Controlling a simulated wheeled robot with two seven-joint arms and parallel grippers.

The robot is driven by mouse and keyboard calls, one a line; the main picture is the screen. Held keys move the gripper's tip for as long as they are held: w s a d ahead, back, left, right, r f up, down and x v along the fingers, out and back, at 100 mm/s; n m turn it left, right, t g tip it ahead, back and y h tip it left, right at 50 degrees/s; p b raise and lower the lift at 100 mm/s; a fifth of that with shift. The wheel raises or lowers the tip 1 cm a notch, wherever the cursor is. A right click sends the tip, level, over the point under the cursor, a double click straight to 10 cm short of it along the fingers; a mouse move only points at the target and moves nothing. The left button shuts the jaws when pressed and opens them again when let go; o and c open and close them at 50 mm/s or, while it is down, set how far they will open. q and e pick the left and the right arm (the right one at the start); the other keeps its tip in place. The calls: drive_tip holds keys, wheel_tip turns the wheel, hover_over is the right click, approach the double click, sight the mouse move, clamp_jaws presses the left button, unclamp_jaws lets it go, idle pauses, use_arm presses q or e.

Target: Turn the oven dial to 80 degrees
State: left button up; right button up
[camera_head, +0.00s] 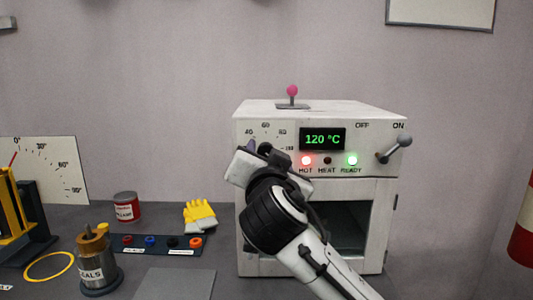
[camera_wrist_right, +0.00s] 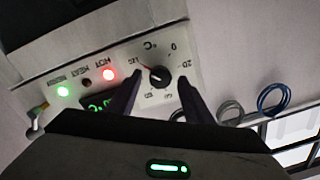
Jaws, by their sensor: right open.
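The white oven (camera_head: 315,112) stands on the bench; its green display (camera_head: 322,139) reads 120 °C. In the right wrist view, the black dial knob (camera_wrist_right: 159,76) sits on the front panel inside a ring of numbers. Its pointer line is toward the 120 mark. My right gripper (camera_wrist_right: 160,82) is open, with one dark finger on each side of the knob; whether they touch it I cannot tell. In the head view, my right gripper (camera_head: 257,150) covers the dial. My left gripper is not in view.
The oven's lever (camera_head: 395,149) is near the ON label. The HOT lamp (camera_head: 306,160) glows red and the READY lamp (camera_head: 352,160) green; HEAT is dark.

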drive_tip(key=shift+w, duration=0.45)
drive_tip(key=c, duration=0.8)
drive_tip(key=shift+c, duration=1.3)
